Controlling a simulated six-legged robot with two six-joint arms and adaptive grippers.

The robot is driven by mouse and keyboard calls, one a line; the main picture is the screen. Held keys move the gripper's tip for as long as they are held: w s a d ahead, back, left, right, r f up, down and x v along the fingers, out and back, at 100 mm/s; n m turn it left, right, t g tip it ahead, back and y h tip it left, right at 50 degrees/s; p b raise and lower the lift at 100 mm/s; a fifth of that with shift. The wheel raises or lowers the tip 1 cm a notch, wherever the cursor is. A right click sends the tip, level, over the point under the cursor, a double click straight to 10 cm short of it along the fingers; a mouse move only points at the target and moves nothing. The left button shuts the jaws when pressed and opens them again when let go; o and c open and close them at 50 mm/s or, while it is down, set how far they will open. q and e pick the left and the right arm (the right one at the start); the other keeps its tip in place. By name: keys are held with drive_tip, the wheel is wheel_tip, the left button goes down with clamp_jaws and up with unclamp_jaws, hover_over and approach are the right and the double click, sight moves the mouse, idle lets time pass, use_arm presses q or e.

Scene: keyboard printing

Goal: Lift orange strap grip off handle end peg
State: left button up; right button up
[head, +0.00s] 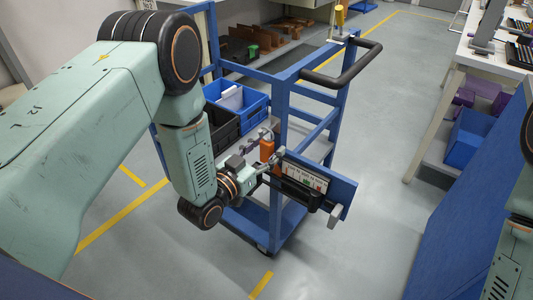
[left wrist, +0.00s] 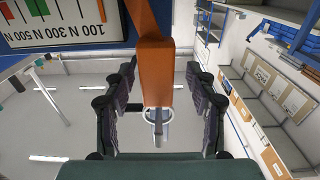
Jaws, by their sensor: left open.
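The orange strap grip (head: 267,150) is beside the blue panel on the cart, close to my left gripper (head: 271,160). In the left wrist view the orange strap (left wrist: 156,75) runs down between the two dark fingers of my left gripper (left wrist: 160,95). A pale ring (left wrist: 158,114) shows at its near end. The fingers are open, with gaps on both sides of the strap. I cannot make out the peg clearly. My right gripper is not in view; only part of my right arm shows at the right edge.
A white scale plate (head: 305,174) sits on the cart's blue panel (head: 343,190). The blue cart (head: 278,108) has a black push handle (head: 345,70) and holds a blue bin (head: 238,105). A white table (head: 462,50) stands at right. Floor between them is clear.

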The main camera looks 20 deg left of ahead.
use_arm(q)
drive_tip(key=shift+d+r, duration=0.1)
drive_tip(key=shift+d, duration=0.1)
drive_tip(key=shift+w+a, duration=0.1)
drive_tip(key=shift+c, duration=1.4)
clamp_jaws()
